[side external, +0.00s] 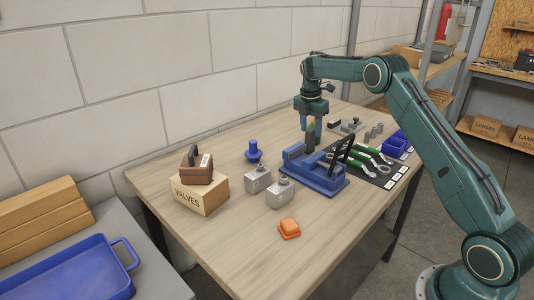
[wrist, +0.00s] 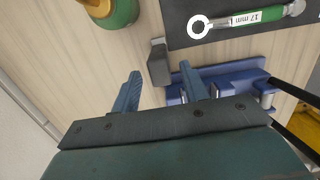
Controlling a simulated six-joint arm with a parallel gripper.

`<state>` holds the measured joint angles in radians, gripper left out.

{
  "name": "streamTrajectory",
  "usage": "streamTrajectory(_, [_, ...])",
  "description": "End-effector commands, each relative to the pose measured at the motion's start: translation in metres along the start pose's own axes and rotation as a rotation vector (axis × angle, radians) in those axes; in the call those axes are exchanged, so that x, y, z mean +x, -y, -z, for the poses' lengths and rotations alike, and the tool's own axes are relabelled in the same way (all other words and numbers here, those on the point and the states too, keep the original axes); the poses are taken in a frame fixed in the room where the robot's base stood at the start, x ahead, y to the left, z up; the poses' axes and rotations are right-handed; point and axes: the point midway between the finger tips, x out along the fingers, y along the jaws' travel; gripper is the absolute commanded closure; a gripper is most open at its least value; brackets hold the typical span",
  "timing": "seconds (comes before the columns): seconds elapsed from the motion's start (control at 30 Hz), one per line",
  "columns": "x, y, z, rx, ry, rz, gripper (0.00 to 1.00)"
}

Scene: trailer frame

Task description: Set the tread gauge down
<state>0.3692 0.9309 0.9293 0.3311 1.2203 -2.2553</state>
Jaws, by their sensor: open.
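My gripper (side external: 311,126) is low over the table, just behind the blue vise (side external: 313,172). In the wrist view its two fingers (wrist: 160,72) are spread apart with a gap between them. A small dark grey block (wrist: 158,62) shows beyond the gap, beside the blue vise (wrist: 222,80); I cannot tell how far below the fingertips it is. No object is clearly gripped. I cannot pick out the tread gauge with certainty; the dark grey block may be it. In the side view the gripper and vise crowd this spot.
Wrenches lie on a dark mat (side external: 396,170) right of the vise. A blue bin (side external: 396,145), grey metal blocks (side external: 258,179), a blue knobbed piece (side external: 253,151), an orange piece (side external: 289,228) and a VALVES box (side external: 200,195) surround it.

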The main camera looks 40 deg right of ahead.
Motion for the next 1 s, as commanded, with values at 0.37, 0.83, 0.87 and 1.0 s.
streamTrajectory(0.37, [-0.047, 0.0, -0.001, -0.001, 0.004, 0.0, 0.56])
streamTrajectory(0.83, [-0.063, 0.0, 0.001, -0.001, -0.003, -0.004, 0.56])
streamTrajectory(0.87, [-0.063, 0.0, 0.001, -0.001, -0.003, -0.004, 0.56])
streamTrajectory(1.0, [-0.064, 0.0, 0.001, -0.001, -0.003, -0.004, 0.56])
